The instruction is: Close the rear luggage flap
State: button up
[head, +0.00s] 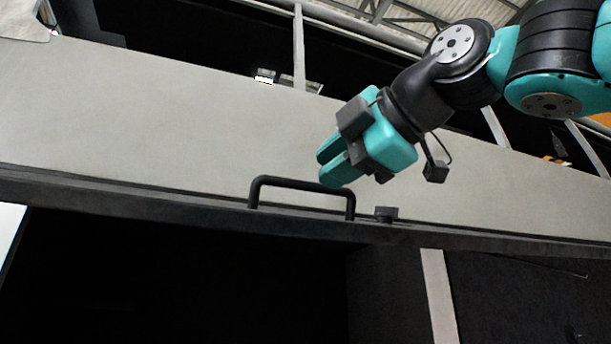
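The luggage flap (190,110) appears as a wide pale panel with a dark lower edge, slanting across the head view above a black opening (170,280). The flap looks raised, with the opening uncovered below it. A black bar handle (300,184) stands on the dark edge. My gripper (328,168), teal and dark grey, is just above the right half of the handle in the picture. It appears apart from the handle, though the depth between them is unclear. Its teal fingers lie close together at this angle, and any gap between them is hard to see. Nothing shows in them.
A small black block (386,214) sits on the dark edge right of the handle. A pale upright strip (438,295) and dark panelling stand at the lower right. Roof beams (400,12) and posts show behind. Open space lies left of my gripper.

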aim_at(308, 184)
jog(key=p+x, duration=0.1)
jog(key=x, duration=0.5)
grip_shut()
